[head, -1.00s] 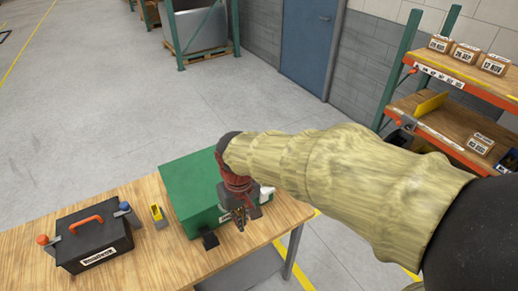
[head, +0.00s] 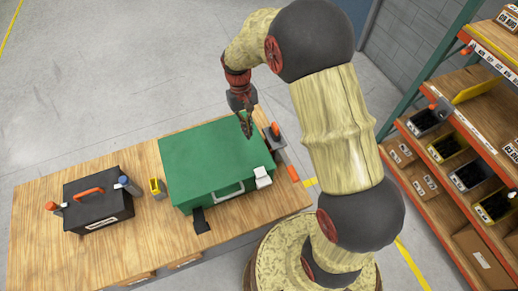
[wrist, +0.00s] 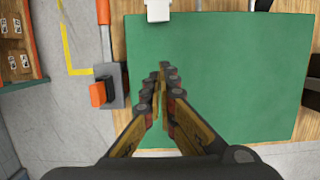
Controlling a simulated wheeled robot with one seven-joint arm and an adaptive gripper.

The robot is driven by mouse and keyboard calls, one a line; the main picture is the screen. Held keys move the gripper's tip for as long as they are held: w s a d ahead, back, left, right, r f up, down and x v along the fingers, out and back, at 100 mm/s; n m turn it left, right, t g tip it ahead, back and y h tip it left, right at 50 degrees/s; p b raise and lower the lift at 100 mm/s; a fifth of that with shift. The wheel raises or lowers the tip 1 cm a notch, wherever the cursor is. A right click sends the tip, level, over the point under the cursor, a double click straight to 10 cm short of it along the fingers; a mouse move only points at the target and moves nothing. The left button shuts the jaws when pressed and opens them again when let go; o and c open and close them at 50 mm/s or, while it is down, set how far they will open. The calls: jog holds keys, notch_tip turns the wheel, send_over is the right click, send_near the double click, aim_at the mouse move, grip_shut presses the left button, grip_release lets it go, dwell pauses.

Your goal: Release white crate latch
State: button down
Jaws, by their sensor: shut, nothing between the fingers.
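A green crate (head: 212,155) stands on the wooden bench, its lid down. The white latch (head: 263,176) is at its front right corner; it also shows at the top edge of the wrist view (wrist: 158,10). I cannot tell whether it is fastened. A black latch (head: 201,221) sits lower at the front left, and a pale handle (head: 229,190) lies between them. My gripper (head: 248,131) is over the rear right of the crate lid, apart from the white latch. In the wrist view its fingers (wrist: 163,72) are together with nothing between them.
A grey fixture with an orange knob (head: 275,138) stands close to the crate's right side, with an orange bar (head: 293,173) nearby. A black toolbox (head: 98,200) and a yellow item (head: 157,187) are to the left. Shelving (head: 450,140) stands at the right.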

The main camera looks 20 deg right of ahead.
aim_at(254, 164)
jog(key=x, duration=0.7)
jog(key=p+x, duration=0.1)
jog(key=x, duration=0.2)
jog(key=shift+s+a+f, duration=0.1)
jog(key=shift+a+f, duration=0.05)
jog(key=shift+a, duration=0.15)
jog(key=s+p, duration=0.1)
jog(key=s, duration=0.2)
jog(key=shift+s+r, duration=0.15)
jog(key=shift+r, duration=0.05)
jog(key=shift+s+f, duration=0.1)
jog(key=shift+s, duration=0.15)
